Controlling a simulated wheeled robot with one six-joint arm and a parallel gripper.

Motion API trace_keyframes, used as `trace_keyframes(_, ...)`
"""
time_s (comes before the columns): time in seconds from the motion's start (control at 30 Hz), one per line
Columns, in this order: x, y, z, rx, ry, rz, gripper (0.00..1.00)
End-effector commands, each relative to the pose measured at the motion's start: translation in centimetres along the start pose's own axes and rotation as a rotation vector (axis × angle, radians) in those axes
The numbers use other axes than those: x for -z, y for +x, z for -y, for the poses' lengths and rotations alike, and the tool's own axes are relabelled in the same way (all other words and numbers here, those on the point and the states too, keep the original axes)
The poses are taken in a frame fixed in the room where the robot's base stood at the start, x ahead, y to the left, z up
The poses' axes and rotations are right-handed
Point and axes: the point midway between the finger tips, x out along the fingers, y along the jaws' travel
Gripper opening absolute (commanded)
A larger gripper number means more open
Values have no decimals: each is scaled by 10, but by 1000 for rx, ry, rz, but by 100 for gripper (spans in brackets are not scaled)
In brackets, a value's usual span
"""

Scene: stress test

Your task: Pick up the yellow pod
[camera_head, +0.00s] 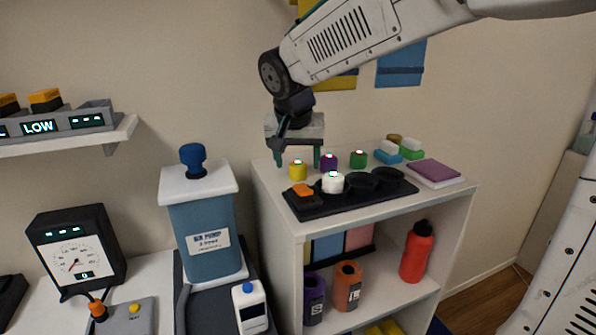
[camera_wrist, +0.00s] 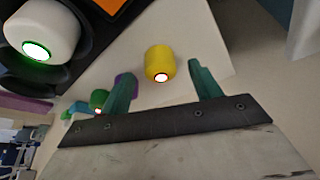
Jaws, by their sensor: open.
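The yellow pod (camera_head: 297,170) stands on the top of the white shelf unit, just behind the black tray's left end. It is a short cylinder with a small lit spot. My gripper (camera_head: 297,160) is over the back left of the shelf top, pointing down, beside the yellow pod. In the wrist view the yellow pod (camera_wrist: 160,63) lies ahead of and between the two green fingers of my gripper (camera_wrist: 162,80), with clear space at each side. The gripper is open and holds nothing.
A purple pod (camera_head: 328,162) and a green pod (camera_head: 358,159) stand to the right. The black tray (camera_head: 330,207) in front holds a white pod (camera_head: 333,182) and an orange block (camera_head: 303,190). A purple book (camera_head: 435,170) lies at right. A blue pump (camera_head: 202,225) stands left.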

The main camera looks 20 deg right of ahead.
Motion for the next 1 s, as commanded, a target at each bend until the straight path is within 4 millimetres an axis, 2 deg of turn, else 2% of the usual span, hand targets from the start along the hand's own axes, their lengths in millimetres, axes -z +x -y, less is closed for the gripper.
trace_keyframes(0.13,0,17,0,0,0,1,63)
trace_keyframes(0.4,0,20,1,1,0,-1,63)
trace_keyframes(0.43,0,20,1,1,0,-1,57)
trace_keyframes(0.5,0,20,1,1,0,-1,38)
trace_keyframes(0.6,0,20,1,1,0,-1,15)
trace_keyframes(1.0,2,16,0,1,0,-1,15)
